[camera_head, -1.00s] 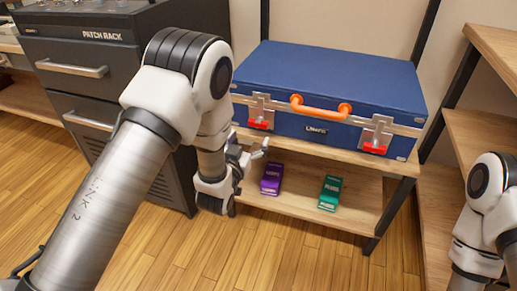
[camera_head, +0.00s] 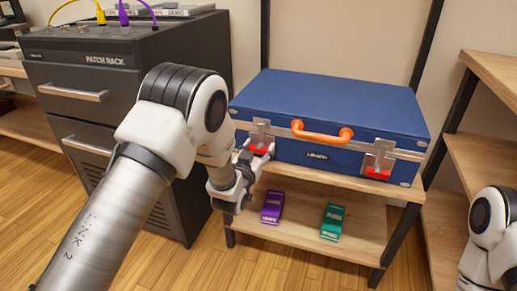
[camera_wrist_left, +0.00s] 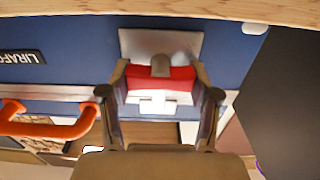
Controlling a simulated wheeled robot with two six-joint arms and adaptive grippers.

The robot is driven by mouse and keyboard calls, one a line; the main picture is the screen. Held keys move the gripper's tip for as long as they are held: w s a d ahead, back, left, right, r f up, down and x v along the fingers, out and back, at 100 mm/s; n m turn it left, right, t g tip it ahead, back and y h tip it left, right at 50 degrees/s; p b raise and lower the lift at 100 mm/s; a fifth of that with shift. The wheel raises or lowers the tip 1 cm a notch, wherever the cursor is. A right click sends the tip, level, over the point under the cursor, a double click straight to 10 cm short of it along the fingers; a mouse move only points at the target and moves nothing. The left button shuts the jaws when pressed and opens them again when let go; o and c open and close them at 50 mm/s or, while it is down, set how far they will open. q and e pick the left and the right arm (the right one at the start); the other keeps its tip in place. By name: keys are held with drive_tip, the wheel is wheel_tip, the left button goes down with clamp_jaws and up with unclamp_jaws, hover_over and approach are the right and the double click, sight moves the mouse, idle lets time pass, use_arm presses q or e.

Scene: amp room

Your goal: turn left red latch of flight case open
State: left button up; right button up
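The blue flight case (camera_head: 335,105) lies closed on the shelf, with an orange handle (camera_head: 318,136) on its front. Its left red latch (camera_head: 258,149) sits on a silver plate near the left front corner. The right red latch (camera_head: 377,173) is near the other corner. My left gripper (camera_head: 255,161) is at the left latch. In the left wrist view its fingers (camera_wrist_left: 161,97) are open, one on each side of the red latch (camera_wrist_left: 160,79); whether they touch it I cannot tell. My right gripper is out of view.
A purple box (camera_head: 272,207) and a green box (camera_head: 333,221) lie on the lower shelf board (camera_head: 300,232). Wooden shelving (camera_head: 480,160) stands at the right.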

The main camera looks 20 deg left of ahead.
use_arm(q)
drive_tip(key=shift+r, duration=0.1)
drive_tip(key=n+p, duration=0.3)
drive_tip(key=shift+a+r+n, duration=0.1)
drive_tip(key=shift+r+n, duration=0.05)
drive_tip(key=shift+n, duration=0.25)
drive_tip(key=n+p, duration=0.3)
drive_tip(key=n, duration=0.1)
drive_tip(key=shift+a+n, duration=0.1)
drive_tip(key=shift+n, duration=0.2)
drive_tip(key=n+p, duration=0.2)
drive_tip(key=n, duration=0.1)
drive_tip(key=n+p, duration=0.1)
drive_tip(key=n, duration=0.1)
drive_tip(key=shift+f, duration=0.25)
drive_tip(key=shift+a+f+n+p, duration=0.1)
drive_tip(key=shift+f+n+p, duration=0.1)
drive_tip(key=shift+n+p, duration=1.55)
drive_tip(key=shift+n+b, duration=0.55)
drive_tip(key=shift+n, duration=0.1)
drive_tip(key=o, duration=1.2)
drive_tip(key=shift+c, duration=0.2)
